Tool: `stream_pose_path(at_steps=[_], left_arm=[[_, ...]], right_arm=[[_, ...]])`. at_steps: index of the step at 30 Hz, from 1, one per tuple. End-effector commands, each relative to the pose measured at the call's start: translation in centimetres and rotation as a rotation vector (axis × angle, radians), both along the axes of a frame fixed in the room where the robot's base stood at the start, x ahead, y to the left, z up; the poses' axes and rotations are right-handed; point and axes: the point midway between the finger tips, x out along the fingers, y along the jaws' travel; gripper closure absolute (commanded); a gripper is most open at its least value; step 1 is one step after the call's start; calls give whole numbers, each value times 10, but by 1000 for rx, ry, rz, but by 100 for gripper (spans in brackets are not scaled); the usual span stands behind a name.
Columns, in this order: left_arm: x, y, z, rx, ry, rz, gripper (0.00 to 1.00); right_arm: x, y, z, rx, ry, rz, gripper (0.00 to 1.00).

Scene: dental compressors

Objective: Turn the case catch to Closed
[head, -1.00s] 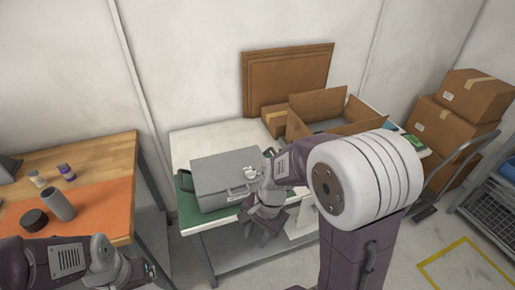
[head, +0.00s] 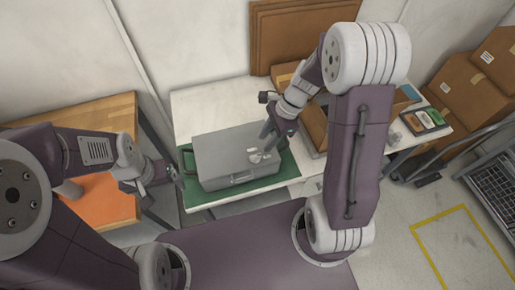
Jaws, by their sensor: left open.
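The grey case (head: 228,152) lies shut on a green mat (head: 282,172) on the white table. A small pale catch (head: 260,156) shows on top of the case, towards its right side; which way it is set is too small to tell. My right gripper (head: 272,142) points down over the right part of the case, close to the catch. I cannot tell whether it touches the catch, or whether its jaws are open. My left gripper (head: 168,180) is open and empty, left of the case and apart from it.
A wooden bench (head: 95,112) with an orange mat (head: 108,200) stands at the left, partly behind my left arm. An open cardboard box (head: 314,128) is right of the case. Stacked cartons (head: 455,98) stand further right. White table top is bare behind the case.

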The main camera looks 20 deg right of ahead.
Motion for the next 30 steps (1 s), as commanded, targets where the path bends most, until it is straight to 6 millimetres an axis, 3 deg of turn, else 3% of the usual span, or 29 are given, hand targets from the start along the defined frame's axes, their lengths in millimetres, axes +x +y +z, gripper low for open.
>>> stream_pose_path(at_steps=[4,15,25,26,29,30], left_arm=[[0,0,-3,0,0,0,15],[0,0,-12,0,0,0,15],[0,0,-12,0,0,0,15],[0,0,-12,0,0,0,15],[1,0,-12,0,-1,0,15],[0,0,-12,0,0,0,15]], right_arm=[[-1,6,-15,1,3,0,65],[-1,32,-79,0,2,2,65],[0,34,-85,-1,0,1,65],[0,34,-85,-1,0,1,68],[0,34,-85,-1,0,1,96],[0,34,-85,-1,0,1,100]])
